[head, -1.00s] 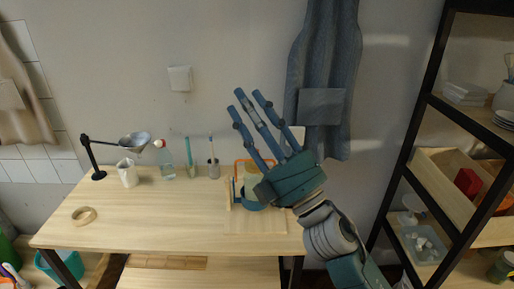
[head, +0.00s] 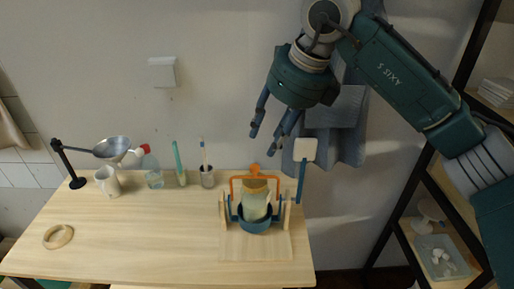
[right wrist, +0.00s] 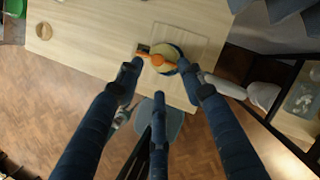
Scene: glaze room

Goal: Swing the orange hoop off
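The orange hoop (head: 236,180) stands upright over a pale jar (head: 256,202) in the head view, with an orange knob (head: 255,169) at its top. In the right wrist view, the orange knob and hoop (right wrist: 157,60) show ahead between my spread fingers (right wrist: 158,78); the fingers hide part of the stand. My left gripper is not in view.
A blue lever with a white square pad (head: 305,149) rises at the stand's right. A wooden ring (head: 58,237) lies left. The table's middle is clear.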

